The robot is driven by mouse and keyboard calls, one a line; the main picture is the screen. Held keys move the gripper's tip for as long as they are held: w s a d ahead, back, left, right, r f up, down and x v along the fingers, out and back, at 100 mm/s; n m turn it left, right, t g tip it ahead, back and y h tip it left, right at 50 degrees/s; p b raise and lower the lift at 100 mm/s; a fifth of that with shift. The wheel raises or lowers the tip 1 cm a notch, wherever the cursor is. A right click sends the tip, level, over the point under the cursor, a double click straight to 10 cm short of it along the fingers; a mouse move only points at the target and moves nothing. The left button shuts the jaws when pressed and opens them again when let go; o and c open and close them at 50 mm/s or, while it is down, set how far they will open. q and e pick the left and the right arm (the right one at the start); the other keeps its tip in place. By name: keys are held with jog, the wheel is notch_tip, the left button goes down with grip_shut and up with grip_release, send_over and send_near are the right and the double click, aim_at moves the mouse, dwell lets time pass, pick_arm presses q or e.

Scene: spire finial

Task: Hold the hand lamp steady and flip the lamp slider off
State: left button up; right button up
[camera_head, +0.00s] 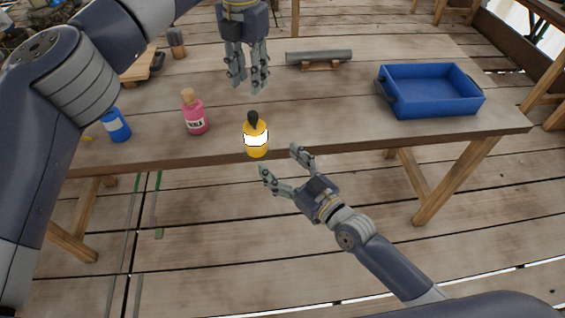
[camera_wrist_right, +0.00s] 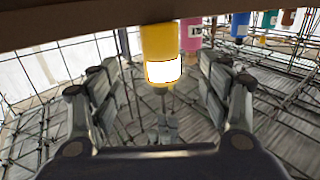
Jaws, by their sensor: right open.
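The hand lamp (camera_head: 256,147) is a yellow cylinder with a bright, glowing white band and a dark top. It stands upright near the table's front edge. My right gripper (camera_head: 281,161) is open in front of that edge, with its fingers pointing towards the lamp. In the right wrist view the lamp (camera_wrist_right: 161,42) appears upside down, centred between the spread fingers, with no finger visibly touching it. My left gripper (camera_head: 246,86) hangs above the table behind the lamp, fingers down, a gap between them, empty. I cannot make out the lamp slider.
A pink bottle (camera_head: 195,116) and a blue bottle (camera_head: 116,126) stand left of the lamp on the wooden table (camera_head: 340,115). A grey cylinder (camera_head: 320,57) lies on a wooden rest at the back. A blue tray (camera_head: 433,109) is at right.

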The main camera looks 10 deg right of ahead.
aim_at(262, 145)
jog(key=x, duration=1)
jog(key=shift+w+a+r, duration=0.15)
jog(key=shift+w, duration=0.15)
